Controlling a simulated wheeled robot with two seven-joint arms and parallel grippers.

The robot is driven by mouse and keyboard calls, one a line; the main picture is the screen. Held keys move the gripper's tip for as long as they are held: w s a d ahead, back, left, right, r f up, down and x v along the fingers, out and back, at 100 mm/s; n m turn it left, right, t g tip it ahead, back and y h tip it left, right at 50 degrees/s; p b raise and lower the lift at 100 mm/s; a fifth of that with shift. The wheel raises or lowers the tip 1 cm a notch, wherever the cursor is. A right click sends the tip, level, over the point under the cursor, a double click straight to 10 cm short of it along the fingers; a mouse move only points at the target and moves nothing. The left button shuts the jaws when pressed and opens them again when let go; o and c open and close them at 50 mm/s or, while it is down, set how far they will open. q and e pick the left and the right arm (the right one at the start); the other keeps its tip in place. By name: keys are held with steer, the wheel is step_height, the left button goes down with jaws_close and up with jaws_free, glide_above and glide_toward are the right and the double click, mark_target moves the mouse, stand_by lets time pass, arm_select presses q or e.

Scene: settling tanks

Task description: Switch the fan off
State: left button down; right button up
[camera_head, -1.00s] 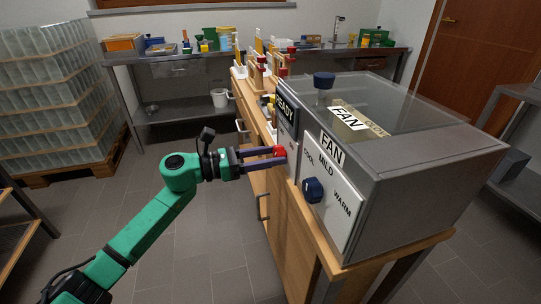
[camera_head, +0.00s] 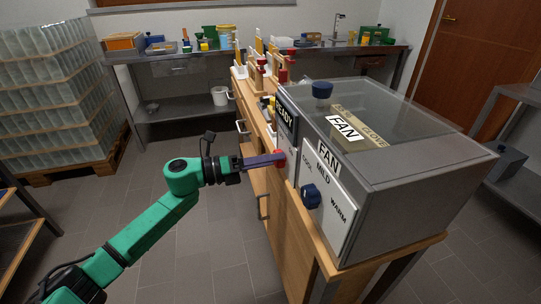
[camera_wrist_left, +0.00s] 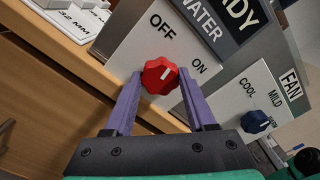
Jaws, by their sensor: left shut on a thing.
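My left gripper (camera_head: 279,159) is shut on a red knob (camera_wrist_left: 160,76), with one purple finger on each side of it in the left wrist view. This knob sits on a white plate (camera_wrist_left: 140,52) marked OFF and ON, beside a WATER label. Its white mark points to the upper right in that view, between the two words. A blue knob (camera_head: 311,196) sits on the FAN panel (camera_head: 337,222) marked COOL, MILD and WARM. It also shows in the left wrist view (camera_wrist_left: 257,122), apart from my fingers. Its setting is too small to read. My right gripper is not in view.
A dark READY sign (camera_head: 286,110) is above the red knob. The floor (camera_head: 190,250) left of the bench is clear.

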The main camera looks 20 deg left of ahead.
arm_select(q)
steer(key=n+p, duration=0.2)
steer(key=n, duration=0.3)
steer(key=shift+p, duration=0.3)
stand_by(0.4)
steer(key=shift+c, duration=1.1)
jaws_free()
steer(key=shift+a, duration=0.1)
steer(key=b+v, duration=0.2)
steer(key=v, duration=1.2)
steer(key=shift+s+a, duration=0.15)
steer(key=shift+a, duration=0.1)
